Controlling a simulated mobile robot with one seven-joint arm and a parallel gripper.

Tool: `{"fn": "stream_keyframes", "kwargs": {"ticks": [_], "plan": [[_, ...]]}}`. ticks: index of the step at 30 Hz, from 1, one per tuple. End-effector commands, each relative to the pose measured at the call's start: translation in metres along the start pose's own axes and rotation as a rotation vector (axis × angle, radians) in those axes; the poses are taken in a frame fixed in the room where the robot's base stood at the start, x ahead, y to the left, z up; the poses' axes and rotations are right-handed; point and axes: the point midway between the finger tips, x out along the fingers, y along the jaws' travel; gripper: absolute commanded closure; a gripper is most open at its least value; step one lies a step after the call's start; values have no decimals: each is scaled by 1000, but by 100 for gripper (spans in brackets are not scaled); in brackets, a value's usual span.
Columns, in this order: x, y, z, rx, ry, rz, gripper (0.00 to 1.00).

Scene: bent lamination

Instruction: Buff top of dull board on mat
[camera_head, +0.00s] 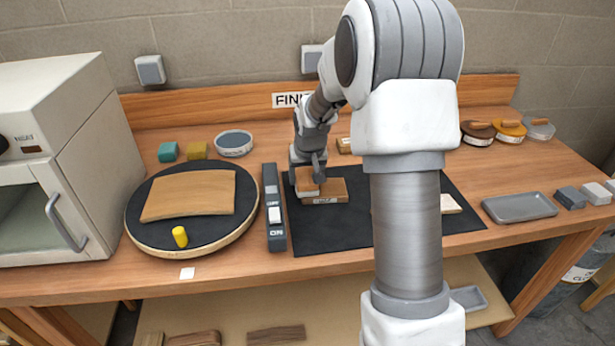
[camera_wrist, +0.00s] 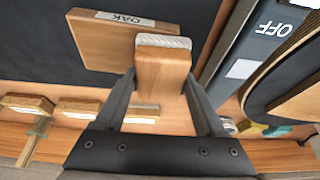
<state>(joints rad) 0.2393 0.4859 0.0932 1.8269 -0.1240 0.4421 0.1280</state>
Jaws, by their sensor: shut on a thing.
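The board labelled OAK (camera_head: 333,189) lies on the black mat (camera_head: 330,237), with its label on the near edge. It also shows in the wrist view (camera_wrist: 98,47), where its top looks plain brown. My gripper (camera_wrist: 163,95) is shut on a wooden block (camera_wrist: 160,72) with a pale ribbed pad (camera_wrist: 163,42) at its far end. In the head view my gripper (camera_head: 308,172) holds this block (camera_head: 307,185) at the left end of the board. The block overlaps the board's edge in both views; I cannot tell whether the pad touches it.
A dark switch bar (camera_head: 273,215) stands just left of the mat. Left of it a round turntable (camera_head: 133,205) carries a curved board (camera_head: 190,194) and a yellow knob. A grey tray (camera_head: 519,207) and grey blocks (camera_head: 570,197) lie to the right. My arm hides part of the mat.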

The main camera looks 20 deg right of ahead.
Motion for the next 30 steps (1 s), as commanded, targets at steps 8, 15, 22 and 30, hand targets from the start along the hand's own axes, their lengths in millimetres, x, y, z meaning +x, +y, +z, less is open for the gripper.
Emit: {"fn": "stream_keyframes", "kwargs": {"ticks": [8, 15, 22, 30], "plan": [[-36, -2, -16, 0, 2, 0, 73], [-56, -3, -25, 0, 3, 0, 73], [-70, -4, -32, -1, 2, 0, 73], [-71, -4, -32, -1, 2, 0, 73]]}}
